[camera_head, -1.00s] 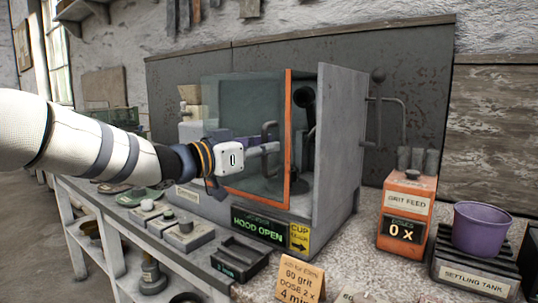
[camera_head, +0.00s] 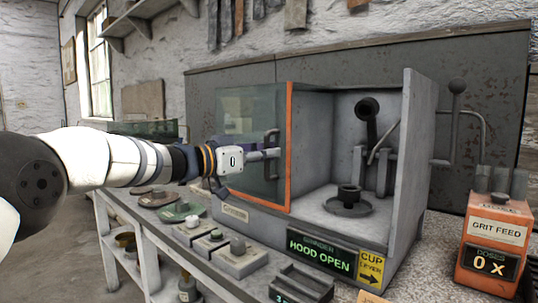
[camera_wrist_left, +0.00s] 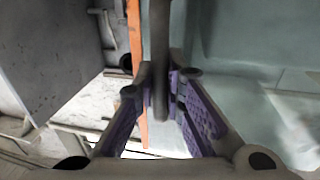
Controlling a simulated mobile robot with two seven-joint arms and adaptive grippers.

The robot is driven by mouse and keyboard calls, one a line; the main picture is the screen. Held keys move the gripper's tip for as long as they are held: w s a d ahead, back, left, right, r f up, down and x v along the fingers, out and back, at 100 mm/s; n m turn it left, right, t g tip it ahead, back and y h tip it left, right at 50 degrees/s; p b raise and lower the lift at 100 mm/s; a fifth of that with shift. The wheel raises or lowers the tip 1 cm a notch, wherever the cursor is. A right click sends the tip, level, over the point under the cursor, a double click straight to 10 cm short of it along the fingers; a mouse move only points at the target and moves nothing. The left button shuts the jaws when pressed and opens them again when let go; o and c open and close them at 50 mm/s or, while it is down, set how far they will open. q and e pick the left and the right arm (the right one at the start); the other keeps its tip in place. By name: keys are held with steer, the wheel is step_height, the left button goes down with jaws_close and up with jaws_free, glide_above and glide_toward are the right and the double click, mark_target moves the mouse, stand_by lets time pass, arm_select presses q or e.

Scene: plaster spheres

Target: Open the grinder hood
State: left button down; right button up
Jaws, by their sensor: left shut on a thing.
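The grinder hood (camera_head: 245,120) is a glass panel with an orange edge, slid to the left side of the grey grinder housing (camera_head: 420,140). The housing's right part stands open, showing a dark spindle and a round cup seat (camera_head: 348,203) inside. A lit display (camera_head: 318,251) on its front reads HOOD OPEN. My left gripper (camera_head: 272,154) is shut on the hood's dark vertical handle (camera_head: 273,140). In the left wrist view the purple-padded fingers (camera_wrist_left: 160,95) close around the handle (camera_wrist_left: 161,50), beside the orange edge. My right gripper is not in view.
An orange grit feed box (camera_head: 495,240) reading 0 X stands right of the housing. A yellow cup lever sign (camera_head: 371,267) sits beside the display.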

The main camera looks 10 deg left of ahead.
arm_select(q)
steer(key=c, duration=1.7)
jaws_free()
steer(key=shift+o, duration=0.2)
steer(key=v, duration=1.2)
